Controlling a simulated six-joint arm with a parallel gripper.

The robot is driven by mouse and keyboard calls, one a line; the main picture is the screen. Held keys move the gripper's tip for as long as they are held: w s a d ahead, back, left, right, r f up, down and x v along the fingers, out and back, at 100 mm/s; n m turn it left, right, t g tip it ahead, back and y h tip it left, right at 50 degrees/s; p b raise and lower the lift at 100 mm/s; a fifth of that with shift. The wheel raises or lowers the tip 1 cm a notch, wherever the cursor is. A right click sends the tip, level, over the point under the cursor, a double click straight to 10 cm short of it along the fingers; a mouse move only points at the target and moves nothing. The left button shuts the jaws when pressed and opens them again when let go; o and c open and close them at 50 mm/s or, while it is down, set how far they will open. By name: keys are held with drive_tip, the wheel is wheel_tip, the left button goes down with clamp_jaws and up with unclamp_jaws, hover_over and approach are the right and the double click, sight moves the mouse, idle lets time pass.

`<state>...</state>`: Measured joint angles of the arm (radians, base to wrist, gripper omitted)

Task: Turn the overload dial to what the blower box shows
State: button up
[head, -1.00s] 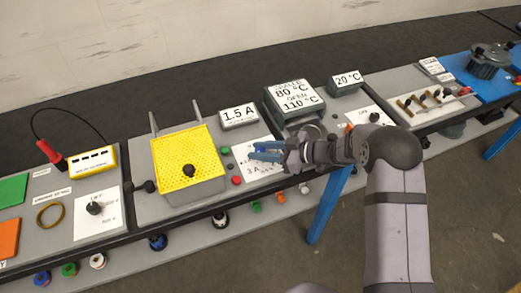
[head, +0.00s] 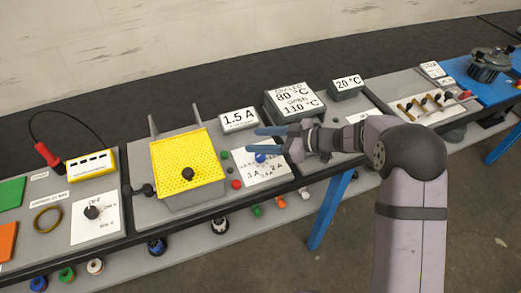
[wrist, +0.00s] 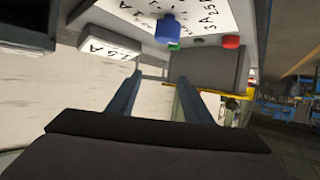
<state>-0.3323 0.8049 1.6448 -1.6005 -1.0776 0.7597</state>
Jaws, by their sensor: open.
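The overload dial's blue knob (head: 260,157) sits on a white plate (head: 262,174) marked with amp values, among them 2 A and 3 A. The knob also shows at the top of the wrist view (wrist: 168,30); I cannot tell which mark it points to. A grey box with a white label (head: 239,119) reads 1.5 A, behind the plate; it also shows in the wrist view (wrist: 108,46). My gripper (head: 257,132) is open and empty, apart from the knob. In the wrist view its fingers (wrist: 158,78) have nothing between them.
A yellow perforated cover (head: 186,165) with a black knob stands left of the plate. Green and red buttons (head: 236,184) line the plate's left side. Boxes reading 80 °C and 110 °C (head: 294,100) and 20 °C (head: 346,87) stand behind my arm.

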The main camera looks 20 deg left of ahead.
drive_tip(key=shift+r, duration=1.8)
drive_tip(key=shift+f, duration=0.1)
